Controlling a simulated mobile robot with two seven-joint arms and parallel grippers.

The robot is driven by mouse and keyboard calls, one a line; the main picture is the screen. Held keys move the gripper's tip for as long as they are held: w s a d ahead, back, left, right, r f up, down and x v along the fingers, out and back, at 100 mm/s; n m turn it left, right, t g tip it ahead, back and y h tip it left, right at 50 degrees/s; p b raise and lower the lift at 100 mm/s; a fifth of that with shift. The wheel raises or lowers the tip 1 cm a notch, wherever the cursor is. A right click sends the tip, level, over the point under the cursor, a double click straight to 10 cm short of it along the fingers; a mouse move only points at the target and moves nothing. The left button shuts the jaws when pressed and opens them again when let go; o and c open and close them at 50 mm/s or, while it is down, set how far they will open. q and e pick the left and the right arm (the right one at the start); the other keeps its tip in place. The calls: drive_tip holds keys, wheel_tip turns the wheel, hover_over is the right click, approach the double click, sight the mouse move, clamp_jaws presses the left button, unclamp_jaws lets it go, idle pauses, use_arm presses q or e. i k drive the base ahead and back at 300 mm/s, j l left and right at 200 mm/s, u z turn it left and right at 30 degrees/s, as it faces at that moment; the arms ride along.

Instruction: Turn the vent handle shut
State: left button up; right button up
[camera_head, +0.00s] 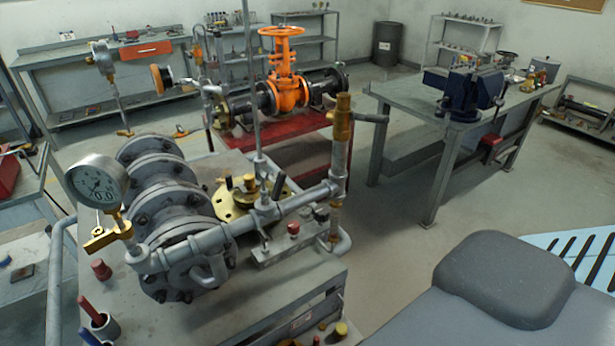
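Several small handles show on the grey pipework of the bench in front of me, and I cannot tell for sure which is the vent handle. A brass handle (99,241) sits beneath the round pressure gauge (96,182) at the left and points left. The grey flanged valve body (178,222) stands between them on the bench. Neither of my grippers is in view.
An orange gate valve (287,82) with a handwheel stands on a red stand (300,145) behind. A steel table (425,100) with a blue vise (466,90) is at the right. Tools in a cup (98,326) stand at the bench's near left. Floor (390,235) between bench and table is clear.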

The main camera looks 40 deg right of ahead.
sight(279, 183)
drive_tip(key=k+l, duration=0.1)
drive_tip(key=l, duration=0.85)
drive_tip(key=k+l, duration=0.15)
drive_tip(key=l, duration=0.35)
drive_tip(key=k+l, duration=0.1)
drive_tip(key=l, duration=0.4)
